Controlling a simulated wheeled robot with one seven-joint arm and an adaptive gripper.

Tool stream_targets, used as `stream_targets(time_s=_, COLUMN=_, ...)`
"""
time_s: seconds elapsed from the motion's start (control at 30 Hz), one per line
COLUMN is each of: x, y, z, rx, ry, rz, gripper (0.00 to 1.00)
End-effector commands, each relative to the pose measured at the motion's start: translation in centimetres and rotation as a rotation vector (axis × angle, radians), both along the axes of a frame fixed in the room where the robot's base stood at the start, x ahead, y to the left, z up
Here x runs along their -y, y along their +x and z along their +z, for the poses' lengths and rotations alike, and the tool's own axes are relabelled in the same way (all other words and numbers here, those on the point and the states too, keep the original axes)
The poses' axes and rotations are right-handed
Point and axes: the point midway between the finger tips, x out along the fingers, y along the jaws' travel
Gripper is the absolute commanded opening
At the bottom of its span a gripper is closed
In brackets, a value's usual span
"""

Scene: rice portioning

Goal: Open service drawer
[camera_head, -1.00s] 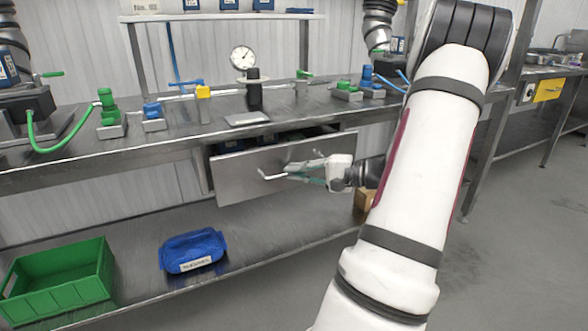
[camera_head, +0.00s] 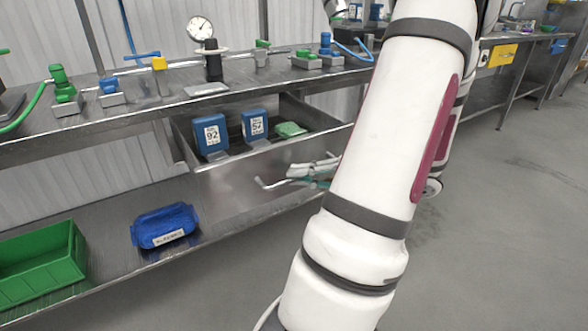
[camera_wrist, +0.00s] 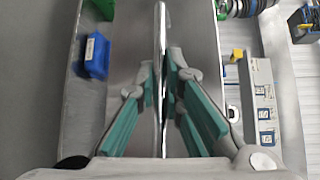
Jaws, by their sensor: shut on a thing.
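The service drawer (camera_head: 240,186) stands pulled out under the workbench, with its inside showing in the head view. Inside it are blue boxes marked 92 (camera_head: 211,136) and 52 (camera_head: 254,125), and a green item (camera_head: 290,129). My gripper (camera_head: 312,172) is at the drawer's front, partly hidden by my arm. In the wrist view my gripper (camera_wrist: 162,90) has its teal-padded fingers on both sides of the metal bar handle (camera_wrist: 160,40), shut on it. The handle's left end (camera_head: 268,184) also shows in the head view.
A gauge (camera_head: 200,29) and several green and blue fittings stand on the workbench top (camera_head: 140,105). The floor at right is clear.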

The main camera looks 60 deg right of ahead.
Motion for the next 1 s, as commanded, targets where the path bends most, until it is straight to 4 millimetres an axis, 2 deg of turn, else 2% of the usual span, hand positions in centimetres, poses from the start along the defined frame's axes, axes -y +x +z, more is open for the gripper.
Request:
stream_targets(time_s=0.43, x=-0.1, y=-0.4, z=-0.1, rx=-0.004, ry=-0.002, rz=-0.001, gripper=0.0)
stream_targets(time_s=0.47, x=-0.1, y=-0.4, z=-0.1, rx=-0.004, ry=-0.002, rz=-0.001, gripper=0.14)
stream_targets(time_s=0.5, x=-0.1, y=-0.4, z=-0.1, rx=-0.005, ry=-0.002, rz=-0.001, gripper=0.18)
stream_targets(time_s=0.83, x=-0.1, y=-0.5, z=0.0, rx=-0.002, ry=-0.001, rz=-0.002, gripper=0.18)
stream_targets(time_s=1.0, x=0.4, y=-2.3, z=0.2, rx=-0.002, ry=-0.002, rz=-0.004, gripper=0.18)
